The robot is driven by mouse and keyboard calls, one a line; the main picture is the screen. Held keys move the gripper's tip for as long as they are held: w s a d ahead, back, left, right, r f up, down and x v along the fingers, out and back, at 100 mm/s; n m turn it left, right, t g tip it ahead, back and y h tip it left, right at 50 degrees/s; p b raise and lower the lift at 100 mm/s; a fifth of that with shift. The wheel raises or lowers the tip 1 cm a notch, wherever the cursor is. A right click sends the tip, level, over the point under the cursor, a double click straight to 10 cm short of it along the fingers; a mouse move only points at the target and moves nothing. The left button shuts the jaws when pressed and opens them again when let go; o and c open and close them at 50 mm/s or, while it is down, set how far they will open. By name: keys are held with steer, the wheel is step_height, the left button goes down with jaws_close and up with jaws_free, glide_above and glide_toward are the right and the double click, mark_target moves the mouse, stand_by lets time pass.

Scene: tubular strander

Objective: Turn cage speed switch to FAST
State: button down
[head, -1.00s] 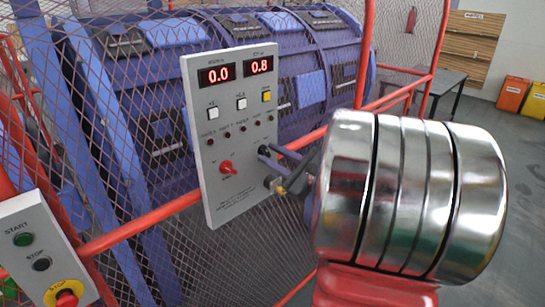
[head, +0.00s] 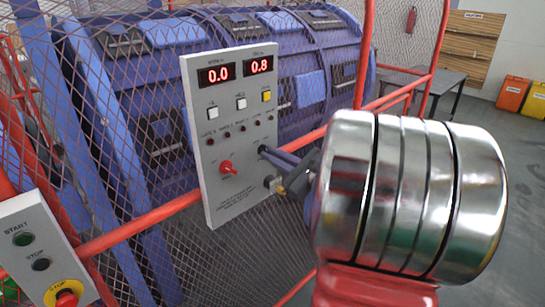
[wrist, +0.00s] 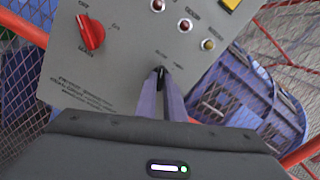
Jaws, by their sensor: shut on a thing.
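The grey control panel (head: 232,130) stands upright on the mesh guard. A small dark switch (wrist: 160,72), seemingly the cage speed switch, sits low on the panel, right of the red rotary knob. My gripper (wrist: 162,78) has its two purple fingers together on this switch in the wrist view. In the head view my gripper (head: 264,150) reaches the panel's lower right part. The fingers hide most of the switch, and I cannot read its position or the small labels above it.
The red knob (head: 227,168) is left of my fingers. Indicator lamps (head: 242,127) and push buttons (head: 241,103) lie above, under displays reading 0.0 and 0.8. A start/stop box (head: 42,255) is at lower left. Red rails and mesh surround the blue cage (head: 300,85).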

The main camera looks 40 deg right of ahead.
steer(key=m, duration=1.1)
steer(key=shift+f, duration=0.1)
stand_by(0.4)
steer(key=c, duration=1.9)
jaws_free()
steer(key=shift+o, duration=0.2)
steer(key=shift+s, duration=0.15)
steer(key=s, duration=1.3)
steer(key=shift+s+d, duration=0.15)
steer(key=shift+s, duration=0.15)
